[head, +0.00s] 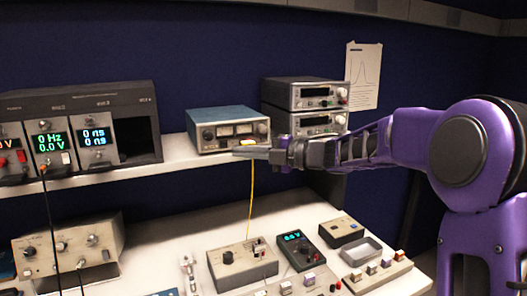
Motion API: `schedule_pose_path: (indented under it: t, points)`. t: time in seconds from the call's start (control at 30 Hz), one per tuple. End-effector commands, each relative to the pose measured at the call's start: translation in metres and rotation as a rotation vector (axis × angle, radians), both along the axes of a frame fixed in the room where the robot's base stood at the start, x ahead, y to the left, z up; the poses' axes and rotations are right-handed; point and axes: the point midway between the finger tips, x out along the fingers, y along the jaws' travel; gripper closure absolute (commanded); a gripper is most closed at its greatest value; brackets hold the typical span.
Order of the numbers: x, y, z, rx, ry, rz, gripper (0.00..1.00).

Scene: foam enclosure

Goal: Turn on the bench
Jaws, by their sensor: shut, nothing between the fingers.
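The bench (190,234) is a white work surface with several instruments on it, below a white shelf (180,163). On the shelf, a grey modular rack (110,96) at the left has lit displays reading "0 Hz", "0.0 V" and "0 ns". A blue-topped instrument (222,118) with small meters and knobs stands mid-shelf. My gripper (240,152) reaches in from the right, shut and empty, at the lower front of this instrument. I cannot tell whether it touches it.
Two stacked grey instruments (303,108) stand right of the blue one. On the bench are a knobbed box (242,265), a dark meter with a lit display (305,250), and small switch blocks (378,270). A cream instrument (68,248) sits at the left. Black leads hang from the rack.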

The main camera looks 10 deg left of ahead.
Motion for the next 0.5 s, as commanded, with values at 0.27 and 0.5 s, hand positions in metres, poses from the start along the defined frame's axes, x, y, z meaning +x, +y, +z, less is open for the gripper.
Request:
schedule_pose_path:
  t: [0.27, 0.5]
  points:
    - [0.029, 0.026, -0.004, 0.001, 0.001, -0.001, 1.0]
    - [0.037, 0.03, -0.006, 0.0, 0.0, -0.002, 1.0]
